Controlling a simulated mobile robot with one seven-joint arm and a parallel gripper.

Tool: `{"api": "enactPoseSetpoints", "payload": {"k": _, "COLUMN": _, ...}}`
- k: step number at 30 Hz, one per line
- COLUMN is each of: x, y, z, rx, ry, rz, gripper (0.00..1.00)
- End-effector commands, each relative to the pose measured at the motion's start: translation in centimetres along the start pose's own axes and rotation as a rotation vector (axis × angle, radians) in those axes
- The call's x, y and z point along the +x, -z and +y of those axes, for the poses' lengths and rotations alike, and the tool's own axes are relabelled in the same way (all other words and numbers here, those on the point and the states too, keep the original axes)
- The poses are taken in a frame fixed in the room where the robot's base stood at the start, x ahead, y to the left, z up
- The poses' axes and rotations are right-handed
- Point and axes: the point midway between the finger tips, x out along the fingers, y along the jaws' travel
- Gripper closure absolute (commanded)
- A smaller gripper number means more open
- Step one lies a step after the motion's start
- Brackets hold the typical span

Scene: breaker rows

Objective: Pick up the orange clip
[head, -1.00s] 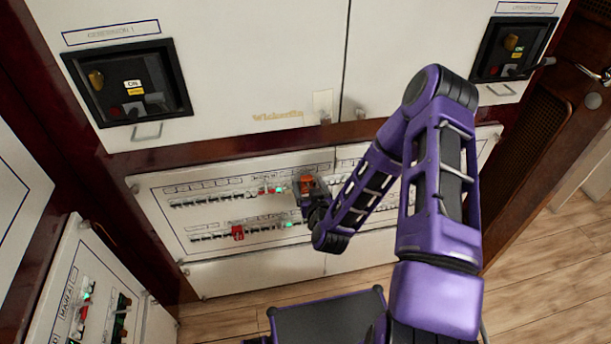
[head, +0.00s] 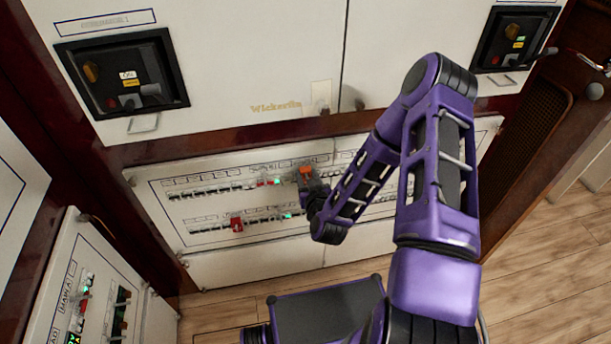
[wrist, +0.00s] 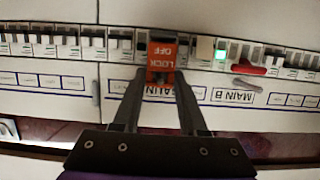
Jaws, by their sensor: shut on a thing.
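The orange clip (wrist: 162,52) has "LOCK OFF" lettering, upside down in the wrist view. It sits at the upper breaker row, between my gripper's (wrist: 159,78) two dark fingertips. My gripper is shut on it. In the head view the orange clip (head: 305,174) shows as a small orange block at the end of my purple arm, in front of the panel. I cannot tell whether the clip is still on the breaker or just clear of it.
The white breaker panel (head: 220,252) has two rows of switches. A red clip (head: 236,224) is on the lower row. A red switch lever (wrist: 249,70) and a green light (wrist: 220,53) are near the orange clip. A second panel (head: 72,275) stands at lower left.

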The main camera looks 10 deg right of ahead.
Motion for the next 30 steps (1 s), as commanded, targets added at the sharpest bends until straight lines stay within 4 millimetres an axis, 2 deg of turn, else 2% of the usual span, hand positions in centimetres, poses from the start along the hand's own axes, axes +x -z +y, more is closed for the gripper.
{"api": "enactPoseSetpoints", "payload": {"k": 8, "x": 0.0, "y": 0.2, "z": 0.0, "rx": -0.003, "ry": 0.001, "rz": 0.001, "gripper": 1.00}}
{"api": "enactPoseSetpoints", "payload": {"k": 14, "x": -2.4, "y": -0.6, "z": -0.1, "rx": 0.000, "ry": 0.001, "rz": -0.003, "gripper": 1.00}}
{"api": "enactPoseSetpoints", "payload": {"k": 20, "x": -6.8, "y": -2.2, "z": -0.1, "rx": 0.000, "ry": 0.003, "rz": -0.007, "gripper": 1.00}}
{"api": "enactPoseSetpoints", "payload": {"k": 26, "x": -13.1, "y": -3.8, "z": -0.1, "rx": 0.001, "ry": 0.003, "rz": -0.011, "gripper": 1.00}}
{"api": "enactPoseSetpoints", "payload": {"k": 30, "x": -15.0, "y": -3.9, "z": -0.1, "rx": 0.001, "ry": 0.002, "rz": -0.006, "gripper": 1.00}}
